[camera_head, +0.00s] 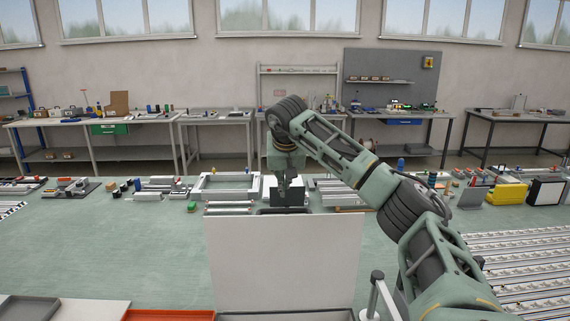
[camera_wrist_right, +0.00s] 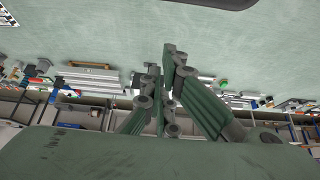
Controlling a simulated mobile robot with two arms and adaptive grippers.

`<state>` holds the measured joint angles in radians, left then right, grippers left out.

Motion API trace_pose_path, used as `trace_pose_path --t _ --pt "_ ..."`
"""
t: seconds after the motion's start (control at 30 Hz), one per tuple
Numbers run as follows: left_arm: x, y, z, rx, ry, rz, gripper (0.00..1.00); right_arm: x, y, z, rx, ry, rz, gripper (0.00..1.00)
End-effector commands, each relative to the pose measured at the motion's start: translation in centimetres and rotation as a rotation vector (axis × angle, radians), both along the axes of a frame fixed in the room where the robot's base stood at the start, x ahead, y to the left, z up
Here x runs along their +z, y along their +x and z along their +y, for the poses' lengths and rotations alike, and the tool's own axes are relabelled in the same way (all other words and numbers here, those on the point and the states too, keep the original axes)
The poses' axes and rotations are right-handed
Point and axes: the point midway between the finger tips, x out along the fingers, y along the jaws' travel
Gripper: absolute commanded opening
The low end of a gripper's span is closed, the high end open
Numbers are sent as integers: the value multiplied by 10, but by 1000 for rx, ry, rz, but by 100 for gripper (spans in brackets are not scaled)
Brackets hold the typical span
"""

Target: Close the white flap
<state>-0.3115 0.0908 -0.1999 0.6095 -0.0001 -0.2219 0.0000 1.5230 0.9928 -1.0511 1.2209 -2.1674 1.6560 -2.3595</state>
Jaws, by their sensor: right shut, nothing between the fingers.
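The white flap (camera_head: 283,262) stands up as a broad flat panel in the lower middle of the head view, facing me. Below it, the grey rim of a box (camera_head: 285,316) shows at the bottom edge of the picture. My right gripper (camera_head: 286,207) points down just beyond the flap's top edge, near its middle. The flap's edge hides part of the fingertips, and I cannot tell whether they touch it. In the right wrist view the fingers of this gripper (camera_wrist_right: 164,85) are together with nothing between them. My left gripper is not in view.
An orange tray (camera_head: 170,315) and a dark grey tray (camera_head: 28,309) lie at lower left. A rack of rails (camera_head: 525,260) fills the right. Behind the flap are a white frame (camera_head: 225,187) and a yellow case (camera_head: 506,194). The green tabletop (camera_head: 110,250) left of the flap is clear.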

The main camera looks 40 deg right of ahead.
Motion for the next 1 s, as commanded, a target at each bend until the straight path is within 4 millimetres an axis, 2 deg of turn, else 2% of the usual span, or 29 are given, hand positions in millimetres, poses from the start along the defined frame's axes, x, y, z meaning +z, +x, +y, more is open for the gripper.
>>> trace_pose_path --t 0.03,0.4,0.7,1.0 --pt "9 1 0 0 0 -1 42 -8 3 -4 -1 0 6 0" --pt "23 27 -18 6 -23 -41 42 -13 -23 19 2 -1 0 0" --pt "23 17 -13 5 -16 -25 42 -16 -27 23 0 0 0 0" --pt "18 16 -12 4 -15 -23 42 -17 -28 21 0 -7 -10 0"
